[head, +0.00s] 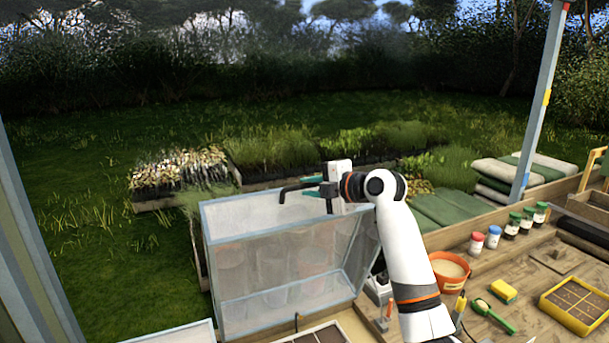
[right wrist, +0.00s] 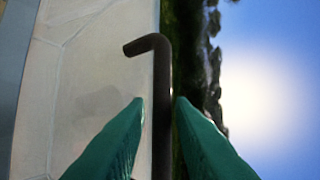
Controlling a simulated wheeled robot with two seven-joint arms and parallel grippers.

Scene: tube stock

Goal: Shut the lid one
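A clear-walled box with a pale blue frame (head: 262,304) stands at the near edge of the bench, with blurred pots showing through it. A tall clear panel (head: 240,222), seemingly its raised lid, stands up at its back. My right gripper (head: 306,187) is at the panel's top edge. Its green fingers are around a dark hooked rod (head: 290,187) that points left, its bent end near that edge. In the right wrist view the rod (right wrist: 162,110) runs out between the fingertips (right wrist: 159,100), beside the pale panel (right wrist: 95,85). My left gripper is out of view.
An orange pot (head: 449,272), a green scoop (head: 494,316), a yellow sponge (head: 503,291) and a yellow tray (head: 548,306) lie right of the box. Several jars (head: 493,237) stand farther back. A post (head: 540,100) rises at the right.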

